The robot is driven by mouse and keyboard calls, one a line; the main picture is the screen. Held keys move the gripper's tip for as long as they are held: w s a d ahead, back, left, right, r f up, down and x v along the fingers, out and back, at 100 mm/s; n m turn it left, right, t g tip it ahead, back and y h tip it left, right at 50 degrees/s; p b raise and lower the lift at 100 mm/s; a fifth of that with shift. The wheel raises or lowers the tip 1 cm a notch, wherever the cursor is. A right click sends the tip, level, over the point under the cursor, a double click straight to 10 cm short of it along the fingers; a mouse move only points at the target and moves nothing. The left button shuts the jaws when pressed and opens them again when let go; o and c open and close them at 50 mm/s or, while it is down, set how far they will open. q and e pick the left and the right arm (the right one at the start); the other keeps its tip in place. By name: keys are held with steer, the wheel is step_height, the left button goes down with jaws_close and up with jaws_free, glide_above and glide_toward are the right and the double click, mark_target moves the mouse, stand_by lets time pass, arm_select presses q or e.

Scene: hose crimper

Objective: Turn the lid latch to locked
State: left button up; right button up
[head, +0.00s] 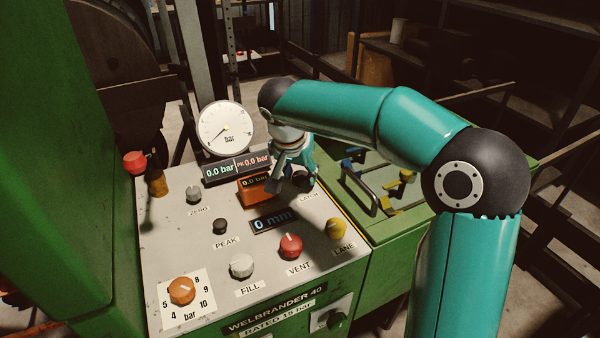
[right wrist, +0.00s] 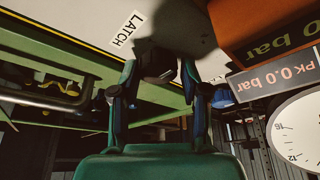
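The lid latch is a dark knob (right wrist: 157,66) on the sloping panel, beside the LATCH label (right wrist: 128,29) in the right wrist view. In the head view my gripper mostly covers it. My right gripper (head: 290,182) reaches down over the panel at that spot. In the right wrist view its two fingers (right wrist: 157,78) stand apart on either side of the knob, with small gaps seeming to remain. The knob's pointer and its locked mark are hidden. My left gripper is in neither view.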

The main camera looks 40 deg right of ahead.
steer(key=shift+o, duration=0.9)
steer(key=v, duration=1.1)
steer(key=shift+a+r, duration=0.2)
steer(key=shift+r, duration=0.15)
steer(key=shift+s, duration=0.1)
